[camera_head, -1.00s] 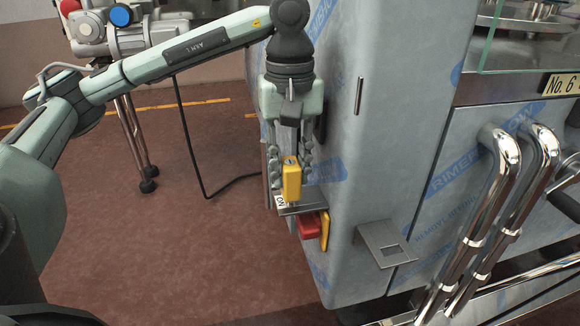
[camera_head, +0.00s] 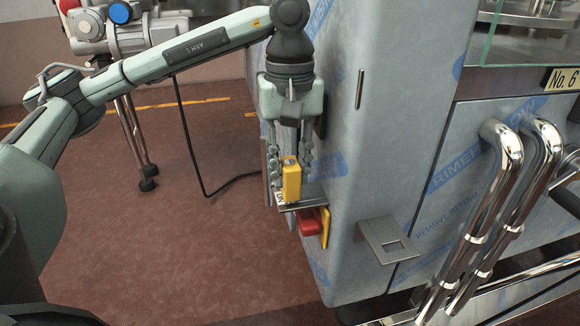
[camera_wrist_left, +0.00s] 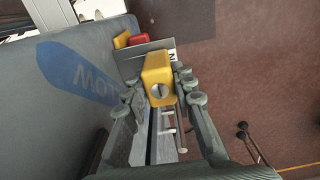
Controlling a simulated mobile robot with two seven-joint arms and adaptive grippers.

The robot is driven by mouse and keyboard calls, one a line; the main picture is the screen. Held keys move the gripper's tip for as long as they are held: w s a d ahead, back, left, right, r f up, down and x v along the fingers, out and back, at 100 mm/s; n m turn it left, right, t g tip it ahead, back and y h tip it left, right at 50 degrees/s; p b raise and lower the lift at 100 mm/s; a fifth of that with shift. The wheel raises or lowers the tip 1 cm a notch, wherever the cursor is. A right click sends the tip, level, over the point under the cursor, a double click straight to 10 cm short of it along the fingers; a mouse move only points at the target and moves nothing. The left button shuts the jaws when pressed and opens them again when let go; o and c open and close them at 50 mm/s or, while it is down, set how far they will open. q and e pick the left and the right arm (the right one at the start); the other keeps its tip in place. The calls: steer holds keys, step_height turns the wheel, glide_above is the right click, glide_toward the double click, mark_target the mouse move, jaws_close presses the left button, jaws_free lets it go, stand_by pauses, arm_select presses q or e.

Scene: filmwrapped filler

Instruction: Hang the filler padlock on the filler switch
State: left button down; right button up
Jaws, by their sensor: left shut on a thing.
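A yellow padlock (camera_head: 291,181) hangs between the fingers of my left gripper (camera_head: 291,174), which is shut on it. In the left wrist view the padlock (camera_wrist_left: 157,70) shows a round keyway on its near end; its shackle cannot be made out. The filler switch has a red handle (camera_head: 309,223) and a yellow part (camera_head: 325,228) on the side of the wrapped machine. A thin metal plate (camera_head: 305,204) juts out just above the red handle. The padlock is right above or at this plate; I cannot tell whether they touch. My right gripper is not in view.
The wrapped machine body (camera_head: 390,130) stands close to the right of my left gripper. A small metal bracket (camera_head: 388,240) and bent chrome pipes (camera_head: 500,190) stick out further right. A black cable (camera_head: 195,165) hangs behind. Floor (camera_head: 180,250) to the left is clear.

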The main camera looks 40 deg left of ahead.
arm_select(q)
steer(key=shift+f+b, duration=0.3)
steer(key=shift+b, duration=0.1)
stand_by(1.0)
steer(key=c, duration=1.2)
jaws_free()
step_height(320, 180, up, 12)
